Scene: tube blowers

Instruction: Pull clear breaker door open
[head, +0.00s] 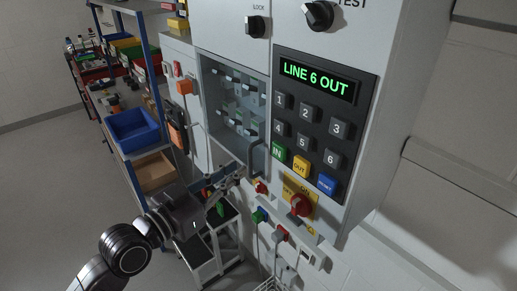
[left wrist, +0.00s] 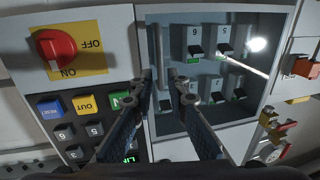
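The clear breaker door (head: 233,103) covers a recess of several numbered breakers in the grey cabinet and looks shut. Its grey bar handle (head: 256,158) is at the door's lower right. In the left wrist view, turned upside down, the door (left wrist: 215,125) and its upright handle (left wrist: 158,52) show close up. My left gripper (head: 240,171) is just below and left of the handle in the head view. In the left wrist view its two fingers (left wrist: 163,84) are apart, with the handle's end between their tips; contact cannot be told. My right gripper is not in view.
A keypad panel (head: 318,120) reading "LINE 6 OUT" is right of the door. A red rotary switch (head: 300,204) and coloured plugs sit below. A shelf with a blue bin (head: 133,130) stands left. A small cart (head: 212,248) is under the cabinet.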

